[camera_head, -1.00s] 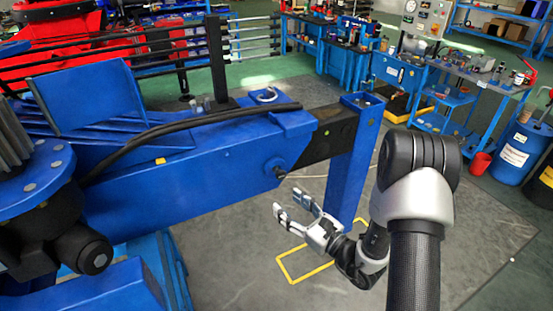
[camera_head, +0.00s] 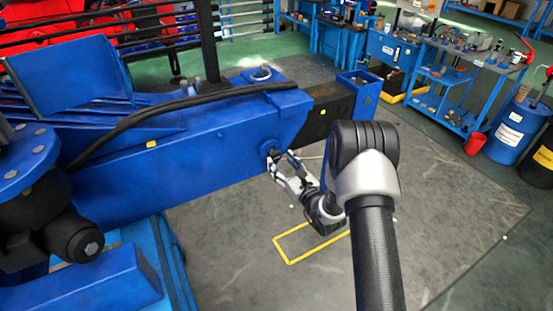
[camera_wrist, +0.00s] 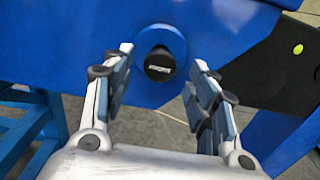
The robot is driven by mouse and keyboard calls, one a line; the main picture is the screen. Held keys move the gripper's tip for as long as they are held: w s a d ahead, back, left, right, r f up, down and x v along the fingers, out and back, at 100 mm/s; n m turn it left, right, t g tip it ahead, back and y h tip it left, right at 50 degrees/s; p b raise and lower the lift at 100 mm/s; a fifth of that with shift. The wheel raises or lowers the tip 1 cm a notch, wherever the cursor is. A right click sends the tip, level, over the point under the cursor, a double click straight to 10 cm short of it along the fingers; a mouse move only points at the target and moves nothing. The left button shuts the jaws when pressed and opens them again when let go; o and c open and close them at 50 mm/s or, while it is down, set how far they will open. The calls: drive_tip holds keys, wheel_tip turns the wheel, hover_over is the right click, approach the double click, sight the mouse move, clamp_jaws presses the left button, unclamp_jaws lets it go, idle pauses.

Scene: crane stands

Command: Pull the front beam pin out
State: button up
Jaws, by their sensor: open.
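The front beam pin (camera_wrist: 160,65) shows in the wrist view as a round black knob in a blue round boss on the blue beam (camera_wrist: 85,22). In the head view the pin (camera_head: 273,153) sits near the beam's right end, partly covered by the fingers. My gripper (camera_wrist: 158,88) is open and empty. Its fingers stand to the left and right of the knob in the wrist view, with the knob ahead between the tips. I cannot tell whether the fingers touch it. In the head view my gripper (camera_head: 281,163) is right at the pin.
A black inner beam (camera_head: 328,110) runs from the blue beam to a blue upright post (camera_head: 362,92). A yellow floor outline (camera_head: 300,245) lies below on clear grey floor. Workbenches (camera_head: 440,60) and a blue barrel (camera_head: 522,130) stand farther back at the right.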

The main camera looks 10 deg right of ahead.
sight(278, 157)
drive_tip(key=shift+b+x, duration=0.3)
drive_tip(key=shift+x, duration=1.8)
drive_tip(key=shift+c, duration=0.3)
clamp_jaws()
